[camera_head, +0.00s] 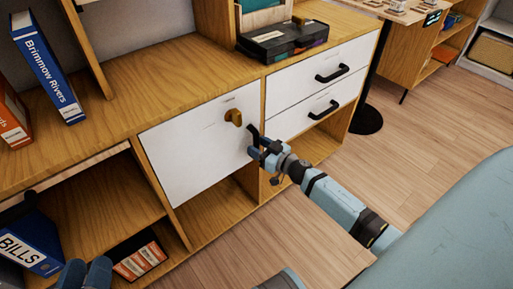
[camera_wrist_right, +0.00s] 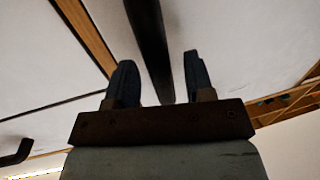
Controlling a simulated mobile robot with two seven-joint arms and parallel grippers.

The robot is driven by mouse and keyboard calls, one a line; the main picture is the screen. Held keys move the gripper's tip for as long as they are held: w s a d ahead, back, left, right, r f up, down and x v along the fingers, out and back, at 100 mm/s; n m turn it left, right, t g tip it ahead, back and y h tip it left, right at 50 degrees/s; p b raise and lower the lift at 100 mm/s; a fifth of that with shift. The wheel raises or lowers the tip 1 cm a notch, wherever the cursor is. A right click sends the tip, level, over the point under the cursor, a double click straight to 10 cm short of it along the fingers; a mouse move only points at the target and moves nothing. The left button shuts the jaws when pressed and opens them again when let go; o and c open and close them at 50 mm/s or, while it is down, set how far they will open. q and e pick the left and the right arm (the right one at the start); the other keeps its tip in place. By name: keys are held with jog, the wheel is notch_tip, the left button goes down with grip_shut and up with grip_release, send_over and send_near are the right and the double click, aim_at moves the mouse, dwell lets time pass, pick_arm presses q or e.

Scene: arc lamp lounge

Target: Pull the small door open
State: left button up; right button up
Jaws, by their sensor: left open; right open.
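The small white door (camera_head: 200,142) is closed, flush in the wooden cabinet between open shelf space and two drawers. My left gripper (camera_head: 86,272) shows only partly at the bottom left, away from the door.
Two white drawers with black handles (camera_head: 333,75) are right of the door. A black case (camera_head: 282,43) lies on the wooden top (camera_head: 178,82). Binders, including a blue one (camera_head: 48,70), stand at the left. A dark round lamp base (camera_head: 366,120) is on the floor at the right.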

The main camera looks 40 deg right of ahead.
jog(key=shift+w+a, duration=0.2)
jog(key=shift+w, duration=0.3)
jog(key=shift+s, duration=0.1)
grip_shut()
